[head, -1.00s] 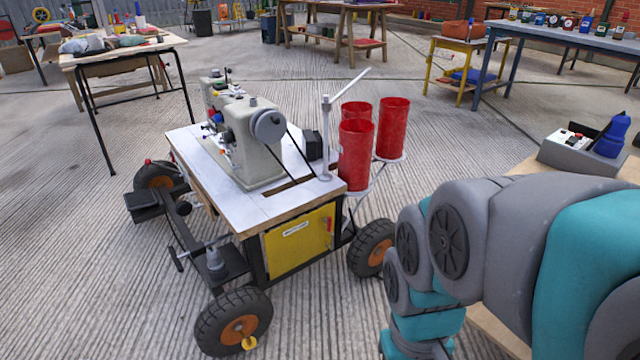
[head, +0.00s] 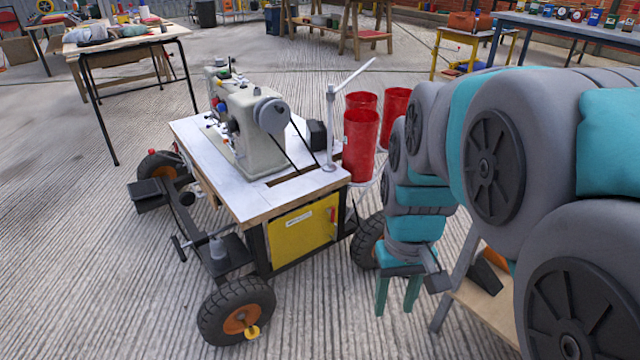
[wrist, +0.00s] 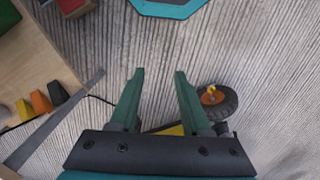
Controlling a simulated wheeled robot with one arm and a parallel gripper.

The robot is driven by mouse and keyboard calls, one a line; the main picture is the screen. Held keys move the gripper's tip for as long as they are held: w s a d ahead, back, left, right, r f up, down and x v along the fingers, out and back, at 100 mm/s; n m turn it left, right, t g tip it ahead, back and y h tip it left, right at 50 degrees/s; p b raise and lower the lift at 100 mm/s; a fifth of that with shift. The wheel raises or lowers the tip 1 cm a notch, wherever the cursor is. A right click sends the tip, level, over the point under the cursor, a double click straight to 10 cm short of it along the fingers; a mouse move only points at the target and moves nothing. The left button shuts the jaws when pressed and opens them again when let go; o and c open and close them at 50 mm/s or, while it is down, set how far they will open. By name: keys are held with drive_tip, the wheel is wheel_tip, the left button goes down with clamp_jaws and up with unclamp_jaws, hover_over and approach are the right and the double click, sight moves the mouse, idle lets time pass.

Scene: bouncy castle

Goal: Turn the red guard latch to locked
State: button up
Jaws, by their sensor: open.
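The red guard latch (head: 333,214) is a small red handle, roughly upright, near the right edge of the yellow guard panel (head: 296,240) under the sewing machine table. A white label is on the panel. My gripper (head: 397,298) points down to the right of the cart, apart from the panel and latch. Its two teal fingers are open and empty, and they show in the wrist view (wrist: 159,75) above the ribbed floor. In the wrist view a yellow strip (wrist: 172,130) shows low behind the fingers; I cannot make out the latch there.
The cart's front wheel (head: 236,310) and its right wheel (head: 368,241) stick out beside the panel. Red cylinders (head: 361,145) stand behind the table's right side. A wooden bench (wrist: 40,70) lies left in the wrist view. Floor before the cart is clear.

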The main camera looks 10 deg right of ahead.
drive_tip(key=w+d+f+t+b, duration=0.1)
drive_tip(key=w+d, duration=0.2)
drive_tip(key=w, duration=1.2)
drive_tip(key=n+t+y+b, duration=0.3)
drive_tip(key=n+b, duration=0.1)
drive_tip(key=n, duration=0.4)
approach(334, 210)
drive_tip(key=x, duration=0.5)
drive_tip(key=shift+x, duration=3.65)
drive_tip(key=shift+d, duration=0.2)
drive_tip(key=shift+c, duration=0.2)
clamp_jaws()
